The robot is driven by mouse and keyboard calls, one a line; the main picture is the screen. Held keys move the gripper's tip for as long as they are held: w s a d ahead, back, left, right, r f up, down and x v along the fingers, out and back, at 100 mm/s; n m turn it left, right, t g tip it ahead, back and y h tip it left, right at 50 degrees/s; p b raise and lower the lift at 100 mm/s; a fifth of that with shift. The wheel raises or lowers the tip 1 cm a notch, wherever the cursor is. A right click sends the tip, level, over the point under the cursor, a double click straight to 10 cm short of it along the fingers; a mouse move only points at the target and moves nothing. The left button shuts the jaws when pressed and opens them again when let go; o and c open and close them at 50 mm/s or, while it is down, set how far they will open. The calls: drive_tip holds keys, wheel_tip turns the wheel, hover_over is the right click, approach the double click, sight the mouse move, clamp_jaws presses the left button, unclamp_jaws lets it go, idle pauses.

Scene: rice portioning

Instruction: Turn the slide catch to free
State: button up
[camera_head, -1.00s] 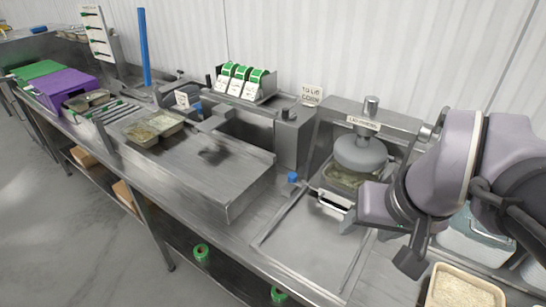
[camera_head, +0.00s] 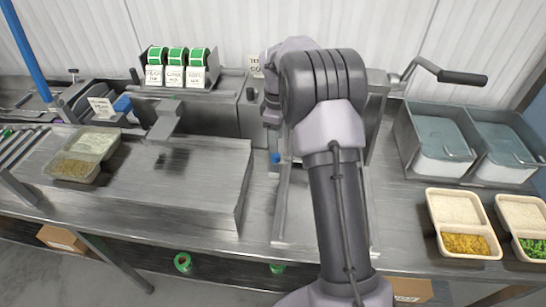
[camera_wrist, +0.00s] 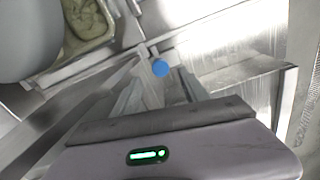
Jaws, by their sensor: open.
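The slide catch shows as a small blue knob (camera_head: 275,157) at the left edge of the metal slide (camera_head: 283,232), just left of my arm in the head view. In the wrist view the blue knob (camera_wrist: 160,68) is near the middle, just beyond my gripper (camera_wrist: 158,88). The gripper is open, its grey fingers apart on either side below the knob, with no contact visible. In the head view my arm hides the gripper and most of the lid press. Which way the catch is turned cannot be told.
In the wrist view a filled tray (camera_wrist: 85,25) sits beside the round press head (camera_wrist: 25,40) at upper left. A black-handled lever (camera_head: 462,77) sticks out right of the press. A flat steel platform (camera_head: 195,180) lies left, filled trays (camera_head: 462,244) right.

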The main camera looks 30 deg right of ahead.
sight(279, 159)
wheel_tip(279, 159, down, 7)
drive_tip(key=shift+r+b, duration=0.1)
drive_tip(key=shift+b, duration=0.75)
clamp_jaws()
